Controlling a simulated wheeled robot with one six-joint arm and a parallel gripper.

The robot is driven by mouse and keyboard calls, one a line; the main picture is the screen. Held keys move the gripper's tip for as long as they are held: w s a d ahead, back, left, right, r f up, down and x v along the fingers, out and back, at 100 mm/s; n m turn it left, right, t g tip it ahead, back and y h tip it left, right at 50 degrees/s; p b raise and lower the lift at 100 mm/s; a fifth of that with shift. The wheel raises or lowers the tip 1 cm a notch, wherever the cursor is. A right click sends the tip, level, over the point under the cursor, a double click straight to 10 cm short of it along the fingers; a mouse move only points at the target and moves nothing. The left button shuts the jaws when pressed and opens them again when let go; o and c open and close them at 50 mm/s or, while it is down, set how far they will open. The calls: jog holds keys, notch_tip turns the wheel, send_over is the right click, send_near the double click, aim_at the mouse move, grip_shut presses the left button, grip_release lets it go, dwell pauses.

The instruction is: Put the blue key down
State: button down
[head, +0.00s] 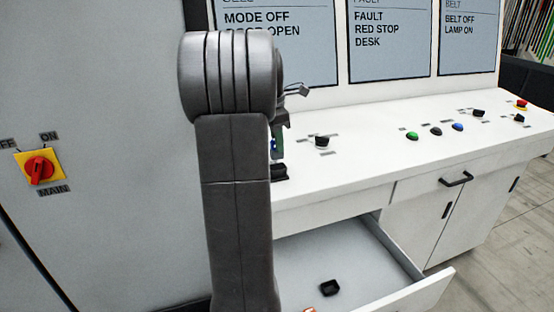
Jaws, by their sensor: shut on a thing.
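My gripper (279,148) shows just right of my arm, over the near left part of the white desk (365,150). A black block (280,173) sits on the desk right below the gripper, partly hidden by my arm. I cannot tell whether the key touches it.
An open drawer (435,290) below the desk holds a black piece (330,288) and a partly cut-off reddish thing (326,311). A black knob (322,142) stands right of the gripper; several buttons lie farther right. A red main switch (39,168) is on the left cabinet.

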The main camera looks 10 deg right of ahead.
aim_at(278, 158)
jog(key=shift+f, duration=2.6)
jog(key=shift+f, duration=0.1)
jog(key=c, duration=1.3)
grip_release()
jog(key=r, duration=0.4)
jog(key=a+r, duration=0.1)
jog(key=r, duration=0.7)
jog(key=shift+s+a, duration=0.15)
jog(key=shift+a, duration=0.05)
